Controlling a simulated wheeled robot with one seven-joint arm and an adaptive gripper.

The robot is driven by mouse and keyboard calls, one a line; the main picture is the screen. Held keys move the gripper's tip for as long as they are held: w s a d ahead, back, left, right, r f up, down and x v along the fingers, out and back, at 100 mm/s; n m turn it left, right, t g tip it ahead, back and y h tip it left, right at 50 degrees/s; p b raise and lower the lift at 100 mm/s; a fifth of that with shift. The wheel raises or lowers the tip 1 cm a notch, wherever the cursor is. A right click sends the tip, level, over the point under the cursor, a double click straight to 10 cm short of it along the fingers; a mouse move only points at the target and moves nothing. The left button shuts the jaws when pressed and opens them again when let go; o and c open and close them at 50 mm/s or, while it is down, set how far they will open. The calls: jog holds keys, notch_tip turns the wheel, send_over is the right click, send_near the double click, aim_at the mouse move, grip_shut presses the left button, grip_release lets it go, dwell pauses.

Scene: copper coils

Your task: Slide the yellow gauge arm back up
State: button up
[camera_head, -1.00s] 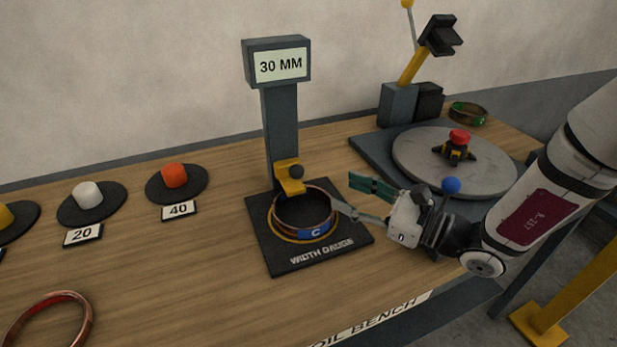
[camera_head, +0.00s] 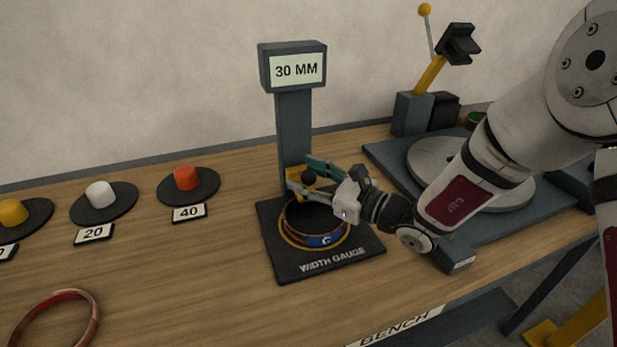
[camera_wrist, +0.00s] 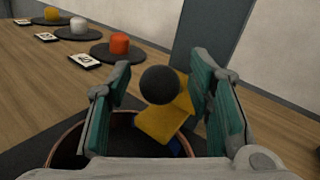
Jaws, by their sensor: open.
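The width gauge stands on the bench, with a dark post (camera_head: 294,130) and a display (camera_head: 297,70) reading 30 MM. Its yellow gauge arm (camera_wrist: 165,122) with a black ball knob (camera_wrist: 159,84) sits low on the post, at a copper coil (camera_head: 326,239) marked C on the black gauge base (camera_head: 275,248). My gripper (camera_head: 303,176) is open at the knob. In the wrist view its teal-padded fingers (camera_wrist: 163,90) stand on either side of the knob, with a visible gap on the left. In the head view the fingers partly hide the yellow arm.
Black discs with orange (camera_head: 185,178), white (camera_head: 100,194) and yellow (camera_head: 12,211) pegs stand to the left. A loose copper coil (camera_head: 92,318) lies at the front left. A grey turntable (camera_head: 428,160) is behind my arm at right.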

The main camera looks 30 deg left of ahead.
grip_shut()
jog(key=shift+s+a+r+p, duration=0.1)
jog(key=shift+r+p, duration=0.9)
jog(key=shift+r, duration=0.5)
jog(key=shift+s+r+p, duration=0.1)
jog(key=shift+r+p, duration=0.85)
jog(key=shift+r, duration=0.55)
grip_release()
jog(key=shift+r, duration=0.1)
jog(key=shift+w, duration=0.1)
jog(key=shift+d, duration=0.4)
jog(key=s+d, duration=0.1)
jog(key=d, duration=1)
jog(key=shift+s+d, duration=0.15)
jog(key=shift+s, duration=0.05)
